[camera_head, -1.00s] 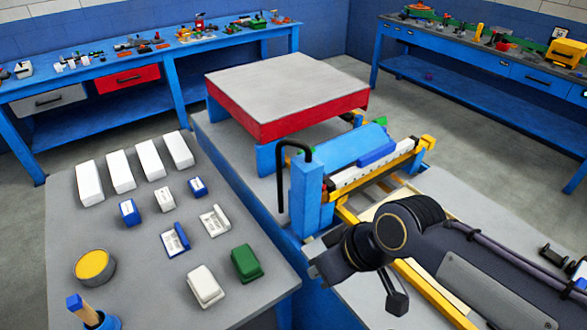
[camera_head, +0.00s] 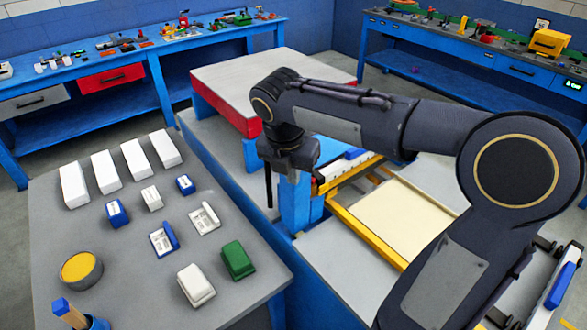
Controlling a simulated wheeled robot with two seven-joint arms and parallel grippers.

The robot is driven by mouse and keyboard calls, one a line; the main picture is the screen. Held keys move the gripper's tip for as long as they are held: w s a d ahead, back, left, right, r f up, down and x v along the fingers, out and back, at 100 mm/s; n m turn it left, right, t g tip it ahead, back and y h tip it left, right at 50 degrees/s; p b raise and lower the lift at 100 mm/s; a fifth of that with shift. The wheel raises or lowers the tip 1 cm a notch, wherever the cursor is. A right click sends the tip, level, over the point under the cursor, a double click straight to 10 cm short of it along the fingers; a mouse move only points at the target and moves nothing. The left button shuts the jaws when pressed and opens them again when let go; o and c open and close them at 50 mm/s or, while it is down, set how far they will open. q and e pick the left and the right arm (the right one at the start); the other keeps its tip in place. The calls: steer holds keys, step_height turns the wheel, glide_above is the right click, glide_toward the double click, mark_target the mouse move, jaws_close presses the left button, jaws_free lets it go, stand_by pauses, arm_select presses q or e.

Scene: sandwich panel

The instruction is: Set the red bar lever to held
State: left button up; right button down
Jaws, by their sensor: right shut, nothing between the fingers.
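I cannot make out a red bar lever for certain. A thin black rod (camera_head: 268,185) stands beside a blue post (camera_head: 294,205) at the left end of the press frame; its upper part is hidden behind my right arm. My right gripper (camera_head: 293,176) is shut and empty, at the top of the blue post; whether it touches the post or the rod cannot be told. A small red spot (camera_head: 318,180) shows just right of the post. My left gripper is not in view.
A yellow frame (camera_head: 365,240) around a cream panel (camera_head: 395,215) lies right of the post. A red-sided platform (camera_head: 225,110) stands behind. The grey table (camera_head: 120,270) at left holds white, blue and green blocks. My right arm covers much of the right side.

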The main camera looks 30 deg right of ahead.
mark_target(306, 182)
steer(key=w+d+f, duration=0.1)
steer(key=f, duration=0.1)
steer(key=d+f, duration=0.1)
steer(key=f, duration=0.1)
steer(key=w+d+f, duration=0.1)
steer(key=f, duration=0.1)
steer(key=shift+w+d+f+p, duration=0.15)
steer(key=shift+w+d+p, duration=0.15)
steer(key=shift+d+p, duration=0.1)
steer(key=shift+w+d, duration=0.25)
steer(key=shift+d, duration=0.1)
steer(key=p, duration=0.1)
steer(key=d+n+p, duration=0.1)
steer(key=p, duration=0.1)
steer(key=shift+w+d+r, duration=0.1)
steer(key=shift+d+r, duration=0.1)
steer(key=shift+r, duration=0.05)
steer(key=shift+w+d+f, duration=0.1)
steer(key=shift+d+f, duration=0.1)
steer(key=shift+f, duration=0.05)
steer(key=shift+a, duration=0.15)
